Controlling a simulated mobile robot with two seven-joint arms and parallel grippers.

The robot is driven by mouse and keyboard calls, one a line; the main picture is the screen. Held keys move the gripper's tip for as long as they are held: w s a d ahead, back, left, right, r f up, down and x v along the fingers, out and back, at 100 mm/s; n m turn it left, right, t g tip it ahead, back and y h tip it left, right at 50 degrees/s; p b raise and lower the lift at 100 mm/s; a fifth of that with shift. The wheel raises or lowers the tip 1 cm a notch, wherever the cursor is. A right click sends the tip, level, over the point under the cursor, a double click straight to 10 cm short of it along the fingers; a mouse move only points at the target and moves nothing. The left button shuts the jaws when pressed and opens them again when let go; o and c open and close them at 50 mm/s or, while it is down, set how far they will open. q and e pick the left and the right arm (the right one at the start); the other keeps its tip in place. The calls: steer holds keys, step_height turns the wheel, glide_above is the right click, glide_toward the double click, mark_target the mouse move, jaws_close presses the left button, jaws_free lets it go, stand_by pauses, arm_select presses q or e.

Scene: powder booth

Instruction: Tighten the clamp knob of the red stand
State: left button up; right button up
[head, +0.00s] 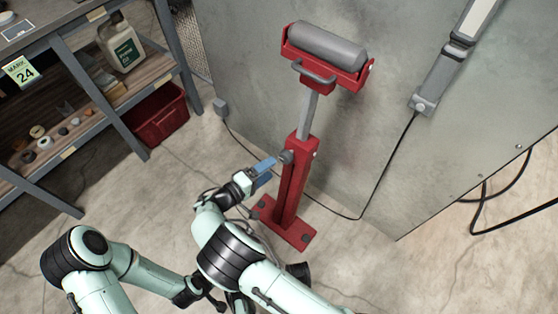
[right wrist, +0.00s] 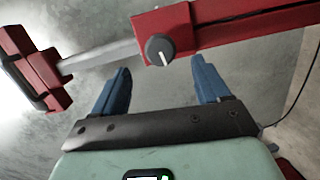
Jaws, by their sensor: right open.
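The red stand (head: 295,185) is upright on the floor by the grey booth wall, with a grey roller on top. Its dark round clamp knob (head: 286,157) is on the upper end of the red post, where the grey inner bar comes out. In the right wrist view the knob (right wrist: 159,50) shows a white pointer line. My right gripper (head: 268,170) has blue fingers, open and empty. In the right wrist view the knob is just ahead of the gap between the fingertips (right wrist: 163,66), with no visible contact. My left arm's dark end (head: 192,291) is low in the head view; its fingers are unclear.
A shelf unit (head: 165,50) with a white jug (head: 121,45) and small parts is at the left, with a red bin (head: 160,113) beside it. A black cable (head: 345,217) runs along the floor behind the stand. A grey lamp (head: 450,62) is on the booth wall.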

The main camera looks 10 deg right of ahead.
arm_select(q)
steer(key=shift+s+d+r, duration=0.25)
steer(key=shift+s, duration=0.2)
arm_select(e)
steer(key=v, duration=0.5)
